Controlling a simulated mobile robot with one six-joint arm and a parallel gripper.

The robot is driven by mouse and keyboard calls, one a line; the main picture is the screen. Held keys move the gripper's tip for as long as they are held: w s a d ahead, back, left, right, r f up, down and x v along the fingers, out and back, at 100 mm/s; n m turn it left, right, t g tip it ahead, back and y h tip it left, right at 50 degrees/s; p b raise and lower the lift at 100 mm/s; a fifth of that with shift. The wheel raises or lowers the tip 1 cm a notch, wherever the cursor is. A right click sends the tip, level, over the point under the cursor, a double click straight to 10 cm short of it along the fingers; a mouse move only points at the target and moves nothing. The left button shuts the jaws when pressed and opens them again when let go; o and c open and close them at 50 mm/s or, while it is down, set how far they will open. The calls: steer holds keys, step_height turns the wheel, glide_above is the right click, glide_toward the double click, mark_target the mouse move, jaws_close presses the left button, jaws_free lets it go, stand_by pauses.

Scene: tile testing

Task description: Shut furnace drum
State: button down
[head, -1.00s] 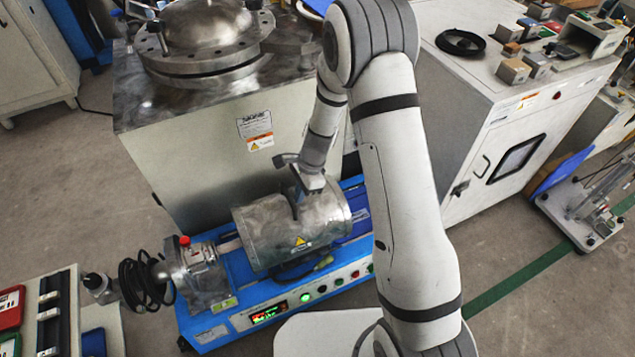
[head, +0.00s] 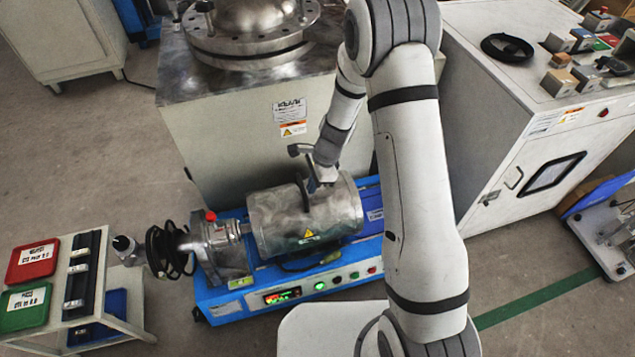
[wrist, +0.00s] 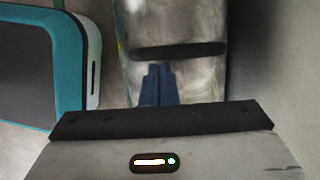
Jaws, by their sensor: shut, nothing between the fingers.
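The furnace drum (head: 280,224) is a grey metal cylinder lying on its side on a blue machine base, with a yellow warning label on its front. It looks like a closed cylinder, but I cannot tell whether its halves fully meet. A dark slot or band runs across its top near my gripper (head: 311,187). In the wrist view, my gripper's dark blue fingers (wrist: 158,72) are together and empty, over the metal drum (wrist: 185,22) and just short of the dark slot. I cannot tell whether they touch it.
The blue base (head: 226,306) has a lit control panel in front. A large box with a flanged metal lid (head: 252,30) stands close behind. A white cabinet (head: 540,150) stands right, and a cart with red and green trays (head: 32,262) left.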

steer(key=d, duration=0.2)
steer(key=w+d+r, duration=0.1)
steer(key=shift+d+p, duration=0.1)
steer(key=shift+p, duration=0.3)
steer(key=s+d+r+n+p, duration=0.1)
steer(key=d+r+p, duration=0.15)
steer(key=r, duration=0.75)
steer(key=s+d+r+n+p, duration=0.15)
steer(key=r+p, duration=0.25)
steer(key=r, duration=0.6)
steer(key=s+d+r+n+t+h+p, duration=0.1)
steer(key=s+r+n+p, duration=0.3)
steer(key=r, duration=0.5)
steer(key=s+d+r+n+t+h+p, duration=0.1)
steer(key=s+d+r+n+p, duration=0.3)
steer(key=s+r, duration=0.4)
steer(key=s+d+r+n+t+h+p, duration=0.1)
steer(key=s+d+r+n+p, duration=0.2)
steer(key=r, duration=0.9)
steer(key=s+n+p, duration=0.1)
steer(key=s+p, duration=0.2)
steer(key=s, duration=0.1)
steer(key=shift+r+t, duration=0.15)
steer(key=shift+t, duration=0.15)
